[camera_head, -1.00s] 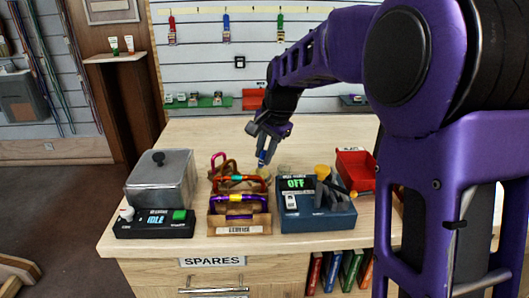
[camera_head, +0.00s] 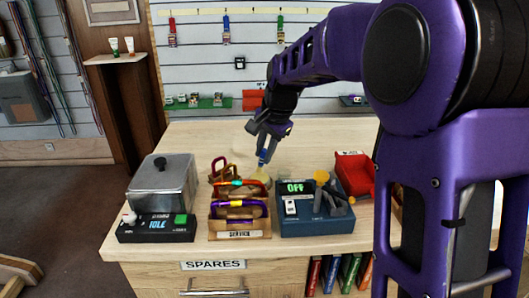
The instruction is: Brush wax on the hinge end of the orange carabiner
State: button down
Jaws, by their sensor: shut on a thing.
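My gripper (camera_head: 264,150) points down behind the wooden rack and is shut on a blue-handled brush (camera_head: 263,157). A pale yellow, flared shape (camera_head: 261,174), apparently its bristles, shows just below the handle. It is close to the right end of the orange-red carabiner (camera_head: 222,184), which has a teal band and lies in the middle of the rack (camera_head: 257,226). I cannot tell whether the bristles touch it. A purple carabiner with a yellow band (camera_head: 225,204) lies in front, and a crimson one (camera_head: 217,161) is behind.
The back of the bench (camera_head: 205,138) is clear.

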jog(key=shift+r+p, duration=1.95)
jog(key=shift+r, duration=0.65)
